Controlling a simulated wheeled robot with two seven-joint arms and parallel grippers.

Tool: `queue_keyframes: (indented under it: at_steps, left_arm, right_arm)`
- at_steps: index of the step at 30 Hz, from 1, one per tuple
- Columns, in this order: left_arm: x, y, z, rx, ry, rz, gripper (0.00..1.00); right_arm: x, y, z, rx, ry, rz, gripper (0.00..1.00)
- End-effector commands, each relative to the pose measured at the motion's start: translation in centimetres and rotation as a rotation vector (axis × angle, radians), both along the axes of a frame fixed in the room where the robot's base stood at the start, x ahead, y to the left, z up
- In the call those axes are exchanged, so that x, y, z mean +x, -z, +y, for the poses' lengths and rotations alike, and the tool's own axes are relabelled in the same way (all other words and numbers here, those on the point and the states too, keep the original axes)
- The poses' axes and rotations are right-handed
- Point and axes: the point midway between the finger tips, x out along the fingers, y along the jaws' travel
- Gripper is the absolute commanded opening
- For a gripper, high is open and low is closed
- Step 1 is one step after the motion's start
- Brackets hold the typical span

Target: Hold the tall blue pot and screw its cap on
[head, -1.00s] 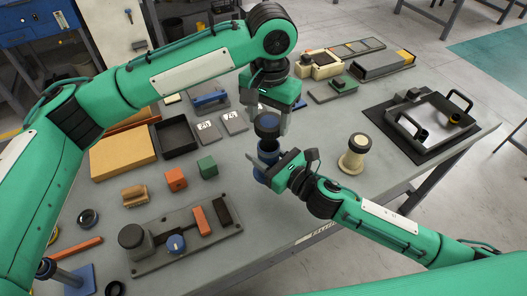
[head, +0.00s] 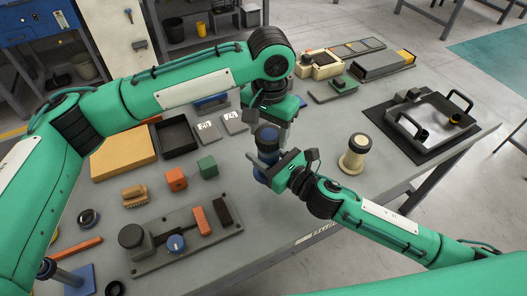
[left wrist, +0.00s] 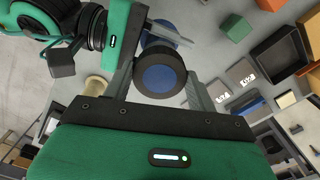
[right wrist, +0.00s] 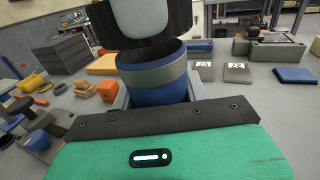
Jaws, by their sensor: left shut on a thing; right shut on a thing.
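The tall blue pot (right wrist: 160,93), with a grey band near its top, stands upright in my right gripper (head: 268,166), which is shut on it. In the left wrist view the pot (left wrist: 160,35) shows partly behind the cap. The dark cap (head: 267,134) with a blue top (left wrist: 160,78) is between the fingers of my left gripper (left wrist: 161,85), which is shut on it from above. I cannot tell whether the threads meet.
A cream spool-like piece (head: 354,153) stands to the right of the grippers. A black plate with a handled frame (head: 425,125) lies farther right. Orange (head: 176,179) and green (head: 208,167) blocks and a grey fixture board (head: 180,240) are to the left.

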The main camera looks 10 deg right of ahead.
Motion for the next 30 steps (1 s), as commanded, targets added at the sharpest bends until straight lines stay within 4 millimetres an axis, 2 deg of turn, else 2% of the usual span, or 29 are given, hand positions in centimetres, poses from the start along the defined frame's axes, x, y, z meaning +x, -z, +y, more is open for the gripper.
queue_keyframes:
  at_steps: [21,30]
  left_arm:
    - [-0.1,-0.1,0.0,-0.001,0.000,-0.002,0.36]
    - [-0.1,1.4,0.0,0.001,-0.001,-0.001,0.36]
  right_arm:
    - [0.0,-0.1,0.0,0.001,-0.001,-0.002,0.00]
    - [0.0,-0.1,0.0,0.001,0.000,-0.002,0.00]
